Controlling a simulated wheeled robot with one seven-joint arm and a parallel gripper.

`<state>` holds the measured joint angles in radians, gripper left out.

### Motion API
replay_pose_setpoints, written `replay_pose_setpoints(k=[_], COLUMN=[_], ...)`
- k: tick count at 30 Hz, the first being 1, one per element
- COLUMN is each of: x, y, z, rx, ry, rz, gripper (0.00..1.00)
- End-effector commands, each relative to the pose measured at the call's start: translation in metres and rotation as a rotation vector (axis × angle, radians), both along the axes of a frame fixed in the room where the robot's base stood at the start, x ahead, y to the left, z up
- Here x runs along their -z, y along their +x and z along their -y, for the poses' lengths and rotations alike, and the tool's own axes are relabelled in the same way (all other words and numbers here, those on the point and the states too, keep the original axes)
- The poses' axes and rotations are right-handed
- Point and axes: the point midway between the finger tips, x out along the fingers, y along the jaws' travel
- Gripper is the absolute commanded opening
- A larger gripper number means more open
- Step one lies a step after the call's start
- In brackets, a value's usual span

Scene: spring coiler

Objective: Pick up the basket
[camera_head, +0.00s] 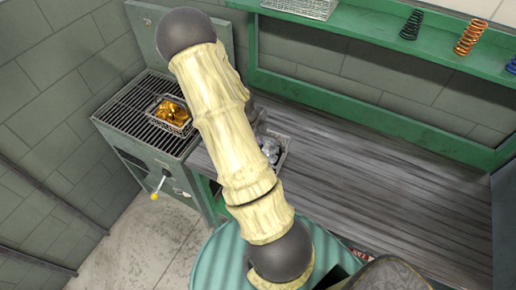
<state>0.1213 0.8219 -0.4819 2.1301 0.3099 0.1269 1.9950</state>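A wire basket (169,114) holding gold-coloured pieces sits on the dark slatted grill top of the green machine at the left. A second basket (281,150) with silver-grey pieces stands on the wooden bench, partly hidden behind my cream-coloured arm. A third wire basket (301,8) is on the green shelf at the top, cut off by the picture edge. Which basket the task means cannot be told from this view. My arm crosses the middle of the picture, but I cannot make out my gripper or its fingers.
The green machine (147,150) has a yellow-tipped lever at its front. Coil springs (473,34) stand on the green shelf (385,34). The dark wooden bench (400,180) is clear to the right. A teal ribbed drum (215,262) stands at the bottom.

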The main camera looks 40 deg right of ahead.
Motion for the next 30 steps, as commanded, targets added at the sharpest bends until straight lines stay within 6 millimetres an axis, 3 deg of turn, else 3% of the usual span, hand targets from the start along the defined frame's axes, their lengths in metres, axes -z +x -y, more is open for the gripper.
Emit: replay_pose_setpoints(k=[1,4,30], x=[-0.0001,-0.0001,0.0], y=[0.0,0.0,0.0001], z=[0.0,0.0,-0.0004], rx=[0.0,0.0,0.002], ry=[0.0,0.0,0.001], rz=[0.0,0.0,0.0], gripper=[0.18,0.0,0.0])
